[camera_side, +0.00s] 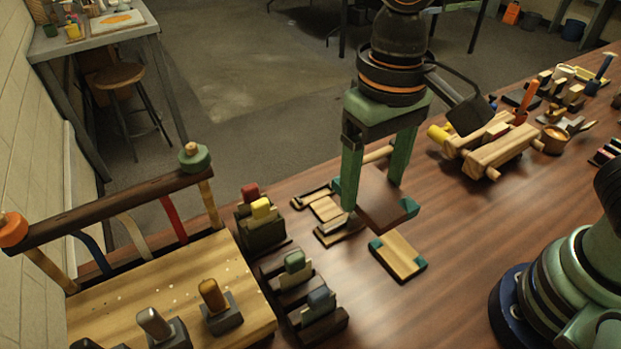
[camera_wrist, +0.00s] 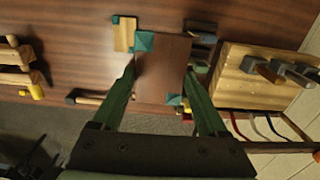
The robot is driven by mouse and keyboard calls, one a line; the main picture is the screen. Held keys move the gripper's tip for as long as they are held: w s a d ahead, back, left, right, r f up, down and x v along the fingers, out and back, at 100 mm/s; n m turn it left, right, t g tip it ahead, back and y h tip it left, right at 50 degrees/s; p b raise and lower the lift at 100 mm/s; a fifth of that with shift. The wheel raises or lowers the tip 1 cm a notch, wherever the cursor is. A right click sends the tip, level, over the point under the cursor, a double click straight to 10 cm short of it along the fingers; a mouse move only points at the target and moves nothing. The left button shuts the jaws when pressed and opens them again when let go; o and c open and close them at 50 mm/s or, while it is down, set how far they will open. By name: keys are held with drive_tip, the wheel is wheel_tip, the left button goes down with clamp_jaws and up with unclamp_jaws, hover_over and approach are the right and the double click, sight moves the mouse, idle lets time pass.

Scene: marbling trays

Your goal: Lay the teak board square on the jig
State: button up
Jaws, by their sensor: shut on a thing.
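A flat reddish-brown board, which I take as the teak board (camera_side: 385,205), is between my gripper's two green fingers. My gripper (camera_side: 374,195) is shut on its sides, also in the wrist view (camera_wrist: 160,74). Teal corner pieces show at two opposite corners of this board; I cannot tell whether they belong to it or to a jig under it. Its height above the table is unclear. A pale wooden plate with two teal corners (camera_side: 400,254), perhaps the jig, lies apart from it nearer the side camera. It also shows in the wrist view (camera_wrist: 123,36).
Small wooden pieces (camera_side: 326,208) lie close left of the held board. Block holders (camera_side: 262,232) and a large pale bench with a rail (camera_side: 170,290) stand further left. A wooden cart-like stand (camera_side: 500,150) is at the right. Table in front of the pale plate is clear.

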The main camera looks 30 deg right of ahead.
wheel_tip(320, 180, up, 4)
drive_tip(key=shift+f, duration=0.1)
drive_tip(key=w+d+f, duration=0.1)
drive_tip(key=w+d, duration=1.5)
drive_tip(key=d, duration=0.3)
approach(325, 207)
drive_tip(key=d+f, duration=0.2)
drive_tip(key=d, duration=0.1)
drive_tip(key=d+f, duration=0.1)
drive_tip(key=d, duration=0.1)
drive_tip(key=shift+f, duration=0.1)
drive_tip(key=a+f, duration=0.2)
drive_tip(key=a, duration=0.1)
drive_tip(key=a+f, duration=0.1)
drive_tip(key=shift+a, duration=0.4)
drive_tip(key=shift+a+f, duration=0.1)
drive_tip(key=shift+f, duration=0.05)
drive_tip(key=shift+c, duration=0.7)
drive_tip(key=shift+f, duration=0.1)
